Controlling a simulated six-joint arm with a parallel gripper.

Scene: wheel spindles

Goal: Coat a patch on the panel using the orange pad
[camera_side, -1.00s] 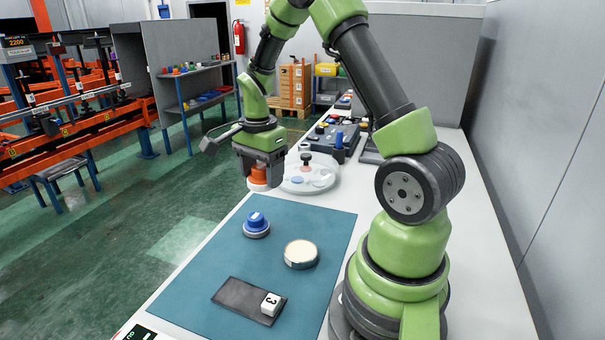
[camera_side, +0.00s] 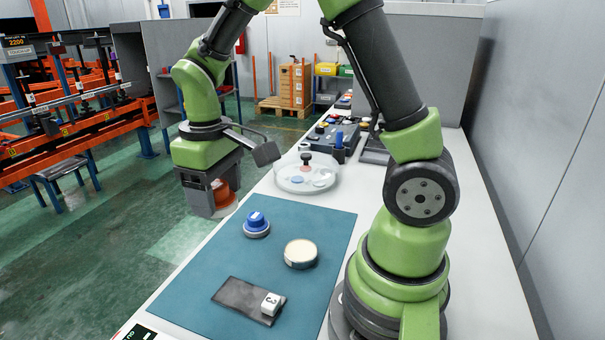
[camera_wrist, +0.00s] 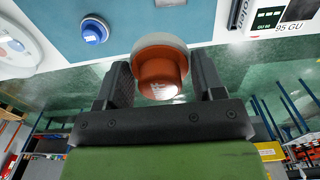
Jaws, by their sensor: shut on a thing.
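My gripper (camera_side: 210,196) is shut on the orange pad (camera_side: 222,194), which has a pale round base. In the side view they hang left of the bench's edge, with floor behind them. The wrist view shows the orange pad (camera_wrist: 163,70) between both fingers, its pale base facing away from the gripper. A dark flat panel (camera_side: 238,294) lies on the teal mat (camera_side: 205,280), with a white block marked 3 (camera_side: 271,303) at its right end. I cannot make out any coated patch on it. The pad is clear of the panel.
A blue-topped pad (camera_side: 256,221) and a round tin with a cream top (camera_side: 301,253) stand on the mat. A round white tray (camera_side: 290,184) with small discs and a dark knob lies behind. A black-and-white display (camera_wrist: 268,18) sits by the bench edge.

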